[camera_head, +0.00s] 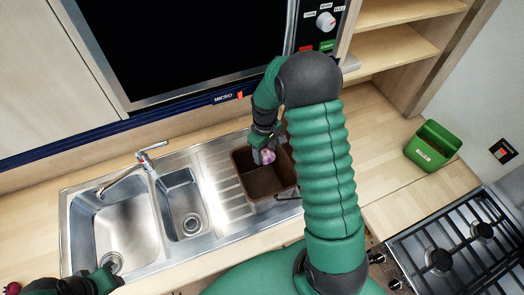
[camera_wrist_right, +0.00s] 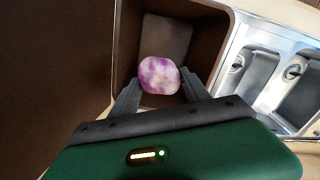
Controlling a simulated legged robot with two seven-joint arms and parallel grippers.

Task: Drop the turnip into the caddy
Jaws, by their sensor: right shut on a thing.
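The turnip (camera_head: 266,156) is purple and white. My right gripper (camera_head: 262,148) is shut on it and holds it over the open top of the brown caddy (camera_head: 241,165). In the right wrist view the turnip (camera_wrist_right: 159,75) sits between the two fingertips (camera_wrist_right: 160,90), with the brown caddy's inside (camera_wrist_right: 125,45) around and behind it. How far the turnip is above the caddy floor I cannot tell. The caddy stands on the ribbed drainer to the right of the sink. My left arm shows at the lower left edge; its fingertips are not clearly visible.
The steel sink (camera_head: 120,222) with a tap (camera_head: 130,170) lies left of the caddy. A green container (camera_head: 432,147) stands on the right counter, behind the gas hob (camera_head: 452,248). The microwave (camera_head: 190,45) hangs above. Free counter lies between the caddy and the green container.

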